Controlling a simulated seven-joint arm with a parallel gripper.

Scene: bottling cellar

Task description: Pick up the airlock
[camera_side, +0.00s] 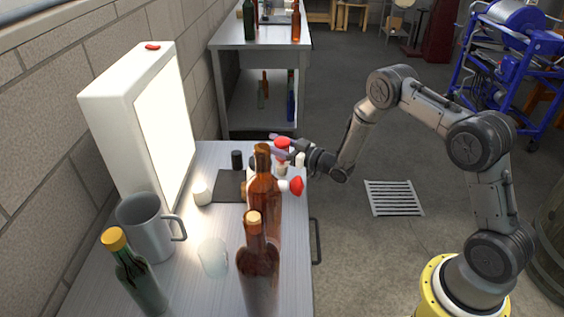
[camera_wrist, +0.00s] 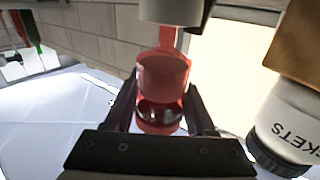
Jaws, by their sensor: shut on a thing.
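The airlock, a red translucent piece, shows in the wrist view (camera_wrist: 163,75) between the two dark fingers of my gripper (camera_wrist: 160,108). My gripper is shut on it. In the side view my gripper (camera_side: 287,152) is over the far right part of the bench, with the red top of the airlock (camera_side: 282,142) at its fingers. Bottles and small items partly hide the area beneath, so I cannot tell whether the airlock is clear of the surface.
Two brown bottles (camera_side: 264,205) (camera_side: 257,270) stand in front. A grey mug (camera_side: 147,228), green bottle (camera_side: 140,285) and clear glass (camera_side: 213,257) are at left. A bright light panel (camera_side: 165,130) stands behind. A labelled white jar (camera_wrist: 290,118) is close on the right.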

